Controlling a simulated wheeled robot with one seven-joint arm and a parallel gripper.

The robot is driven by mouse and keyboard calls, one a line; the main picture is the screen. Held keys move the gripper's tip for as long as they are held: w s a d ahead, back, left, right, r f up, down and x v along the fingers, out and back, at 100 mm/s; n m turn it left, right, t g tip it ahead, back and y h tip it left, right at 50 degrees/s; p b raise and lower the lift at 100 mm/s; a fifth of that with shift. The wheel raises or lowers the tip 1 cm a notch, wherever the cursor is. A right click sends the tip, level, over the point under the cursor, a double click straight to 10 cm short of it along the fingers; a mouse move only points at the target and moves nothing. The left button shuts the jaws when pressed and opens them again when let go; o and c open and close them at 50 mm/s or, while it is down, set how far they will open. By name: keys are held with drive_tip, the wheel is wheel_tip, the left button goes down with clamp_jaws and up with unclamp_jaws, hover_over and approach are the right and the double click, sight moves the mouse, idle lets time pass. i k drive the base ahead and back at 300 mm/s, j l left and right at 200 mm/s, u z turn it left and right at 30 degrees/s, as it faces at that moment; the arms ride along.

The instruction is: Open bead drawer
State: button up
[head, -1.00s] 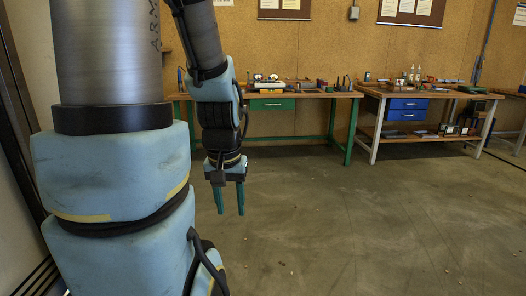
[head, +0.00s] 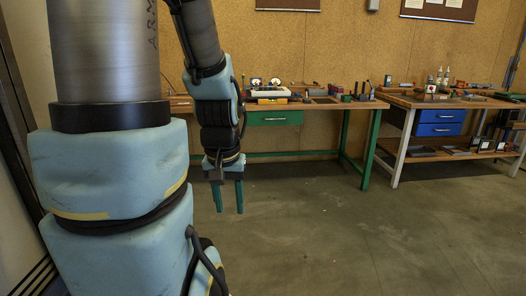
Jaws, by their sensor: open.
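A green drawer (head: 275,118) hangs under the top of the left workbench (head: 318,105) and looks shut. Two blue drawers (head: 440,122), one above the other, hang under the right workbench (head: 405,101) and also look shut. I cannot tell from the picture which drawer holds beads. My gripper (head: 230,208) hangs with its two green fingers pointing down, apart and empty. It appears in front of the left bench, below and left of the green drawer, and touches nothing.
Tools and small items crowd both bench tops, such as a white-and-yellow device (head: 268,91). The right bench has a loaded lower shelf (head: 452,153). Green and white bench legs stand on the floor. The concrete floor (head: 350,235) in front is clear.

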sight(294, 117)
drive_tip(key=i, duration=1.25)
drive_tip(key=i+l+u, duration=0.1)
drive_tip(key=i, duration=1.2)
drive_tip(key=i+l, duration=0.15)
drive_tip(key=i, duration=1.1)
drive_tip(key=i+u, duration=0.3)
